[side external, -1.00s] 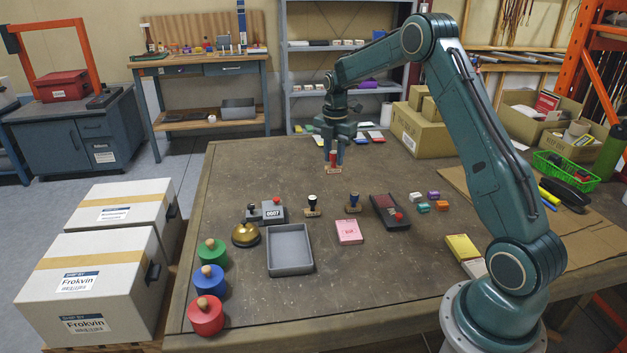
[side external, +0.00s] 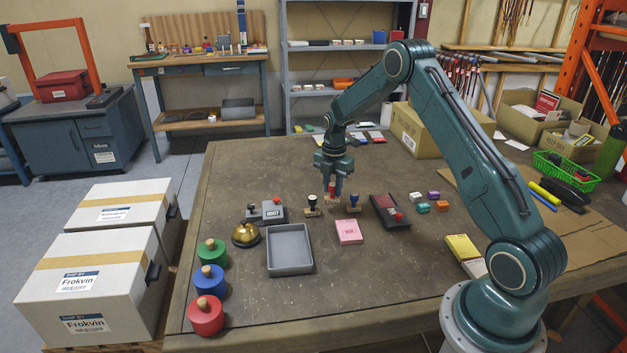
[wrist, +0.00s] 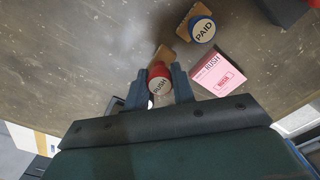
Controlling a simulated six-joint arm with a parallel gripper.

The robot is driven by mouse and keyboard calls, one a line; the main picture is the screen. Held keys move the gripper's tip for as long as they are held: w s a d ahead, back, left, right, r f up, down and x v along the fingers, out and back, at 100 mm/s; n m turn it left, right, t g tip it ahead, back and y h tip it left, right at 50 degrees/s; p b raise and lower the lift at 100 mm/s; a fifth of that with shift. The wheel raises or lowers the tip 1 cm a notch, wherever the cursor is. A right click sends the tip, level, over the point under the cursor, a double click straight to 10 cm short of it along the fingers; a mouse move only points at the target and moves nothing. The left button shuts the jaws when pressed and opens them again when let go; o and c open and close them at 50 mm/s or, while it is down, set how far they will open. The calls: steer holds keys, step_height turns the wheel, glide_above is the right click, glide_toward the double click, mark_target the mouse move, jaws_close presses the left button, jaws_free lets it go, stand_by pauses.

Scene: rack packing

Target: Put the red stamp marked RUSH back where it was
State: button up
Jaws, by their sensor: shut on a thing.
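The red stamp marked RUSH (side external: 332,189) is upright between the fingers of my gripper (side external: 334,182). In the wrist view its red round top (wrist: 159,72) sits between the two fingertips (wrist: 158,80), with its wooden base (wrist: 163,54) beyond. In the side view it is low, between a black-topped stamp (side external: 312,202) on the left and the blue PAID stamp (side external: 353,200) on the right. I cannot tell whether its base touches the table. The blue stamp also shows in the wrist view (wrist: 203,28).
The pink RUSH card (side external: 348,231) lies just in front. A dark case (side external: 389,210) with a red knob is to the right. A grey tray (side external: 290,272), a brass bell (side external: 246,235) and a numbering stamp (side external: 268,212) are to the left.

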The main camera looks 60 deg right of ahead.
mark_target(333, 194)
steer(key=shift+f, duration=1.45)
steer(key=shift+f, duration=0.1)
steer(key=o, duration=0.8)
step_height(333, 194, up, 11)
steer(key=shift+f, duration=0.1)
steer(key=shift+r, duration=0.7)
